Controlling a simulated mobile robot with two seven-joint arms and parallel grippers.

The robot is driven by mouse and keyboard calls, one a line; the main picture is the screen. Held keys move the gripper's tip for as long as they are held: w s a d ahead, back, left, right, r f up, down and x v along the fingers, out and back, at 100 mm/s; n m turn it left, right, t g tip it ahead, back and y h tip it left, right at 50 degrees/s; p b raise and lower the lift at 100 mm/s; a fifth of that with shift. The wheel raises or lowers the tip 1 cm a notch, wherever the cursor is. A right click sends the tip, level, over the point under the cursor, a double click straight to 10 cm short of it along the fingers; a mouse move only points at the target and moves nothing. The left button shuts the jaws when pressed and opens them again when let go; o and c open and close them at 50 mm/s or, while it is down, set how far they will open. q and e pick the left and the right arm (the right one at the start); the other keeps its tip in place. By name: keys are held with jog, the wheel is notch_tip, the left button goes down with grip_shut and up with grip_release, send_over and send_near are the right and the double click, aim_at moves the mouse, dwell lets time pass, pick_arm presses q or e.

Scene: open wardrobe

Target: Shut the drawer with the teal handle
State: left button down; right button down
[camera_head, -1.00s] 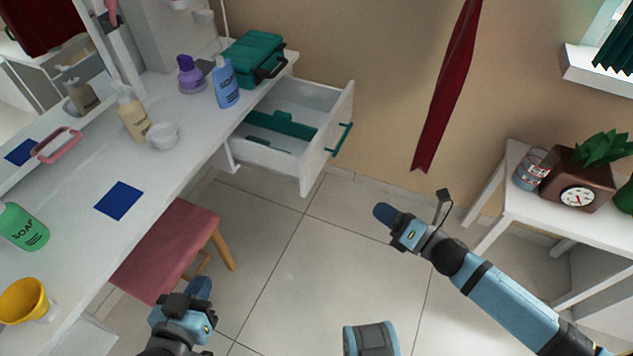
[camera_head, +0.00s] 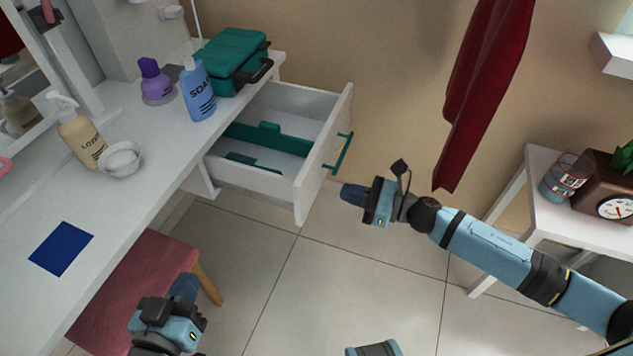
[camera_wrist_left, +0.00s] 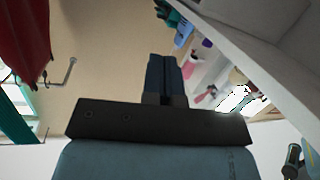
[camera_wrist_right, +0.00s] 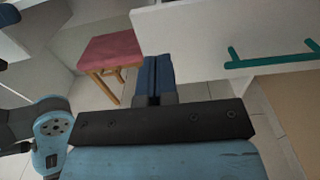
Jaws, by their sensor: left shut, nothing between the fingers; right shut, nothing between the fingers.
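The white drawer (camera_head: 308,182) is pulled out from under the white desk, with teal dividers inside. Its teal handle (camera_head: 343,154) is on the front panel; the handle also shows at the upper right of the right wrist view (camera_wrist_right: 275,60). My right gripper (camera_head: 347,193) is shut and empty, in front of the drawer's front panel, a little below and right of it, seemingly apart from it. My left gripper (camera_head: 186,285) is shut and empty, low beside the pink stool and away from the drawer.
The desk (camera_head: 140,190) holds a teal case (camera_head: 232,58), a blue soap bottle (camera_head: 198,92), a purple bottle and a lotion bottle (camera_head: 80,135). A pink stool (camera_head: 130,285) stands below. A red cloth (camera_head: 480,90) hangs right of the drawer. A white side table (camera_head: 545,200) stands at right.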

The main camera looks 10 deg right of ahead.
aim_at(307, 180)
jog(key=x, duration=0.6)
jog(key=shift+w+a, duration=0.2)
jog(key=shift+w+a+b, duration=0.3)
jog(key=shift+w+a, duration=0.1)
jog(key=shift+a, duration=0.1)
pick_arm(q)
jog(key=shift+w+d+r+t+h, duration=0.1)
jog(key=shift+d+r+t+h, duration=0.15)
jog(key=shift+r, duration=0.45)
pick_arm(e)
jog(key=shift+a, duration=0.1)
